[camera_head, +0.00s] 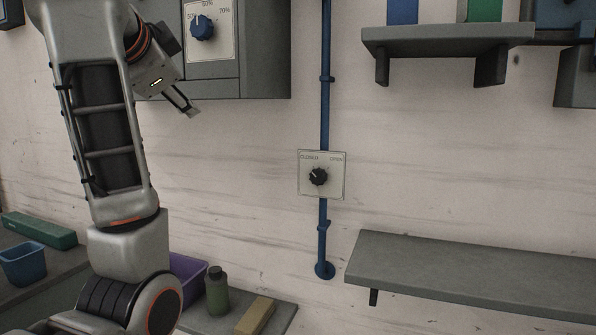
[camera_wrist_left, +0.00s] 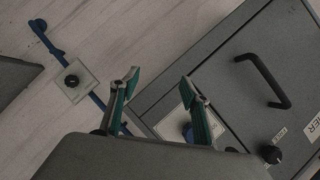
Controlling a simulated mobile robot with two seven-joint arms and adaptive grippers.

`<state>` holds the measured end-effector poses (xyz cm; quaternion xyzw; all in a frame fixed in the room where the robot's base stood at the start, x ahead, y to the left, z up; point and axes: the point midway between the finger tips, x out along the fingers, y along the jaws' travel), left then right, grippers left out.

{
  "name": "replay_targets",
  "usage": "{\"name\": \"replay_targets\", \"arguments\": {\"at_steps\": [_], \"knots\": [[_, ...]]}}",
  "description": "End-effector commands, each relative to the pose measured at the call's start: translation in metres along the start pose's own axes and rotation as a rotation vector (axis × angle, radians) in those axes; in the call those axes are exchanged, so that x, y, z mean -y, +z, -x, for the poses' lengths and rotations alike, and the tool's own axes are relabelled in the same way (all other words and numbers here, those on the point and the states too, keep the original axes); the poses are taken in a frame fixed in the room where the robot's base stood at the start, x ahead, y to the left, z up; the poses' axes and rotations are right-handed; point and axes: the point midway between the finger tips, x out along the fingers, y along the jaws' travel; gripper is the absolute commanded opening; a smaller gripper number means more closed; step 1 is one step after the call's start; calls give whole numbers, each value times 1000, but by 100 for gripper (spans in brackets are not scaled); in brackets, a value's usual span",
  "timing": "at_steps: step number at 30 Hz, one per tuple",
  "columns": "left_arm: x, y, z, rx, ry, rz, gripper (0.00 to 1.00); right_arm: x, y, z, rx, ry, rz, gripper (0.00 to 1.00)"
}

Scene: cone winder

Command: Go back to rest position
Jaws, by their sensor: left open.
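My left gripper (camera_head: 184,104) hangs at the upper left of the head view, at the end of my raised left arm, in front of the wall and near the lower left of a grey cabinet (camera_head: 265,70). In the left wrist view its two green-sided fingers (camera_wrist_left: 160,80) are spread apart with nothing between them. A black knob (camera_head: 319,176) on a plate marked CLOSED and OPEN is on the wall to the right, apart from the gripper. A blue knob (camera_head: 202,27) with a percent scale is on the cabinet. My right gripper is not in view.
A blue pipe (camera_head: 325,110) runs down the wall behind the plate. Grey shelves (camera_head: 450,40) (camera_head: 470,275) jut out at right. A green bottle (camera_head: 217,290), a purple bin (camera_head: 188,275) and a blue bin (camera_head: 23,264) stand low at left. The cabinet handle (camera_wrist_left: 275,85) shows in the wrist view.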

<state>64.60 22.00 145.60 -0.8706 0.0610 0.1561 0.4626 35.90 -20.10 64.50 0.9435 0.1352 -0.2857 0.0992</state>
Motion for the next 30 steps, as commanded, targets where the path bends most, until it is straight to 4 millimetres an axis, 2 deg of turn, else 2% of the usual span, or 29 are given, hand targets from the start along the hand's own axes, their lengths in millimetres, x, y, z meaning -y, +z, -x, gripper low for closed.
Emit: {"name": "replay_targets", "arguments": {"at_steps": [1, 6, 10, 15, 19, 23, 30], "knots": [[-21, 21, -23, 29, 24, 25, 46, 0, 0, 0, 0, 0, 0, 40], [-85, 88, -80, 114, 74, 105, 46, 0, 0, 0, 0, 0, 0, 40], [-137, 142, -111, 183, 103, 154, 46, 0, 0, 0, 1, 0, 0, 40], [-207, 213, -135, 272, 128, 201, 46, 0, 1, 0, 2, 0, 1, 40], [-259, 267, -140, 338, 140, 222, 46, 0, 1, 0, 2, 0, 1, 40], [-309, 319, -134, 401, 148, 231, 46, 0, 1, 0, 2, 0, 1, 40], [-394, 406, -100, 501, 162, 216, 46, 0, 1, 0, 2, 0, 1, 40]]}}
